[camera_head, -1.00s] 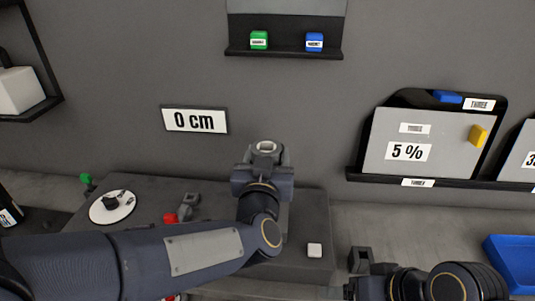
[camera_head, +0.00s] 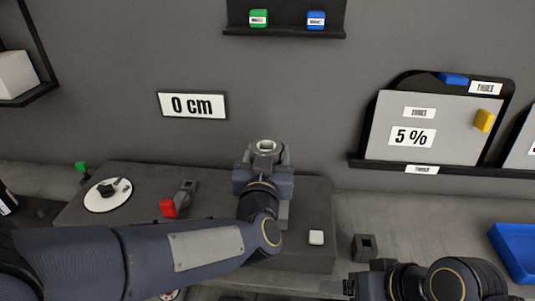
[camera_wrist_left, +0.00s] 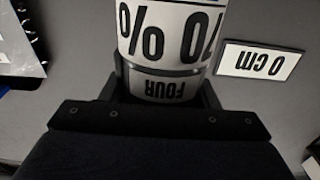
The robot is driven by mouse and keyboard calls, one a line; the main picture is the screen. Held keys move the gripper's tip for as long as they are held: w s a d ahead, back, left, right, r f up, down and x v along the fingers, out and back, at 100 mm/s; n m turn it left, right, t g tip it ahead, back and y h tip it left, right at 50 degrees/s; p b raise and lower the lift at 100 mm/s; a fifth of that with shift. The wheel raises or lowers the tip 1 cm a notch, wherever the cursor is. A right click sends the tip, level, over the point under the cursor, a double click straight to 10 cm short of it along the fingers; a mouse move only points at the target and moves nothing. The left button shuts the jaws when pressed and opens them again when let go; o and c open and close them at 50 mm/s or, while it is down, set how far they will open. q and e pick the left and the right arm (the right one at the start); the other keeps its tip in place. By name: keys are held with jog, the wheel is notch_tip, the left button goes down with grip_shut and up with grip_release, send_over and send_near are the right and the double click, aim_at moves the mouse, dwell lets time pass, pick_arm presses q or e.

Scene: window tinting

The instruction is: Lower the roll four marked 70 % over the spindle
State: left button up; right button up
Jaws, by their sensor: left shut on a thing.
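Roll four is upright in my left gripper (camera_head: 264,165). Its pale round top end (camera_head: 265,146) shows between the fingers in the head view. In the left wrist view the white roll (camera_wrist_left: 170,35) fills the jaws, with a "%" print partly cut off and a "FOUR" label. My left gripper is shut on it, above the back part of the dark grey bench unit (camera_head: 300,215). The spindle cannot be made out; the gripper and arm hide what is below the roll. My right gripper (camera_head: 340,286) is low in the head view, partly cut off, and its jaws are unclear.
A "0 cm" sign (camera_head: 192,105) is on the wall behind. A "5 %" panel (camera_head: 412,150) and blue tray (camera_head: 518,250) are at right.

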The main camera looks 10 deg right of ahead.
pick_arm(q)
jog(key=shift+f, duration=0.2)
dwell(0.5)
jog(key=o, duration=1.3)
jog(key=shift+c, duration=0.2)
jog(key=v, duration=0.8)
